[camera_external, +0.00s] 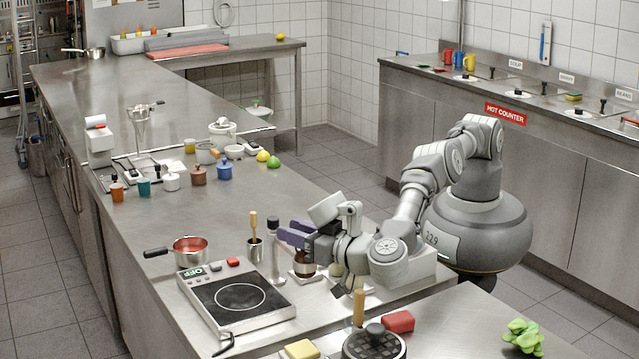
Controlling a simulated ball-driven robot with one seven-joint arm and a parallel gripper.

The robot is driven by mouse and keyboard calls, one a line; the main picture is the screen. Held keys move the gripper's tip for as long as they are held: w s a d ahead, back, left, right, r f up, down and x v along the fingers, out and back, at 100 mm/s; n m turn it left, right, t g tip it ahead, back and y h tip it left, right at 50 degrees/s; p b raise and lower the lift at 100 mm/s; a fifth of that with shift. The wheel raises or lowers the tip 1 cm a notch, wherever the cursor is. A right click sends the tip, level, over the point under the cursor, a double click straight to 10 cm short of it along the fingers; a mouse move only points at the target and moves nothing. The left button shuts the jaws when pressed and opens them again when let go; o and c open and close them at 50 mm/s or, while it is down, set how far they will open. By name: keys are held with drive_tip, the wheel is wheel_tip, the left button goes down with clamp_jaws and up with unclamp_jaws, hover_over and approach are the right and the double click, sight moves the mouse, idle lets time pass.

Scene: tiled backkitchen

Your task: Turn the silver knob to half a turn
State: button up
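I cannot make out a silver knob for certain. The hot plate (240,297) lies on the steel counter, with a dark square top, a ring mark and a display reading OFF. A small grey round piece (215,267) sits beside the display; it may be the knob, but it is too small to tell. My gripper (284,229) has two purple fingers pointing left, above the counter and up and to the right of the hot plate. The fingertips look apart, with nothing seen between them. They are clear of the hot plate.
A tall dark-topped mill (273,250) and a pot with a wooden-handled tool (255,250) stand between my gripper and the hot plate. A dark jar (304,264) is under my gripper. A red-filled saucepan (190,248) stands left.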

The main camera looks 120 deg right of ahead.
drive_tip(key=o, duration=0.3)
drive_tip(key=b+v, duration=0.2)
drive_tip(key=v, duration=0.3)
wheel_tip(320, 180, up, 7)
drive_tip(key=p, duration=0.3)
drive_tip(key=shift+p, duration=0.4)
drive_tip(key=shift+w+f, duration=0.1)
drive_tip(key=shift+c, duration=0.2)
